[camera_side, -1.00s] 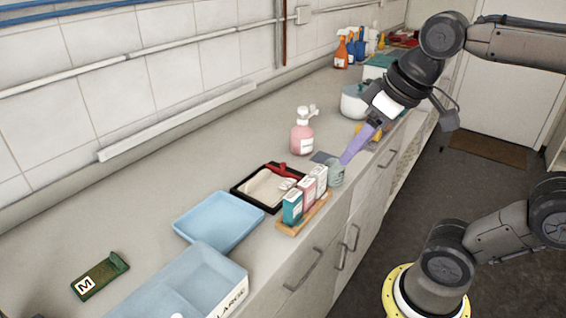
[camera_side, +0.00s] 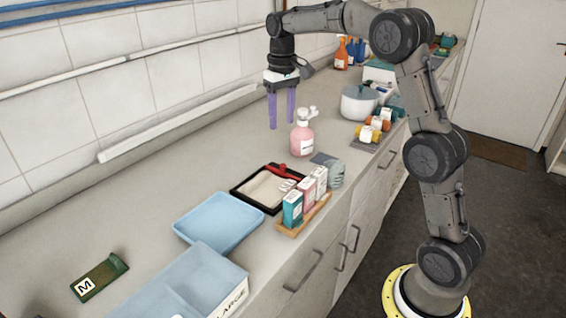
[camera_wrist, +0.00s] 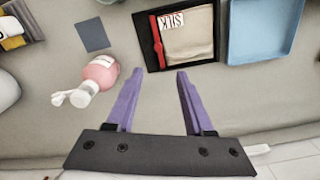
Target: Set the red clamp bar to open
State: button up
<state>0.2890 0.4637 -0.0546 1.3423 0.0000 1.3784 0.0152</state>
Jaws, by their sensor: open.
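The red clamp bar (camera_side: 284,172) lies along one edge of a black-framed screen (camera_side: 244,189) on the counter. In the wrist view the bar (camera_wrist: 159,42) runs along the left side of the black frame (camera_wrist: 146,40), beside a pale panel with a SILK label (camera_wrist: 172,21). I cannot tell whether the bar is raised or flat. My gripper (camera_side: 282,124) points down, open and empty, above the counter behind the pink bottle. In the wrist view my purple fingertips (camera_wrist: 160,74) are spread apart, just short of the frame's near edge.
A pink pump bottle (camera_side: 302,138) stands near the gripper. Small boxes on a wooden rack (camera_side: 306,215) stand in front of the frame. A blue tray (camera_side: 218,222) is left of it. A white pot (camera_side: 359,103) is at right. The counter towards the wall is clear.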

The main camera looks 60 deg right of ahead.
aim_at(283, 165)
jog(key=f, duration=1.4)
jog(key=shift+d+f, duration=0.2)
grip_shut()
jog(key=shift+r, duration=0.1)
dwell(0.9)
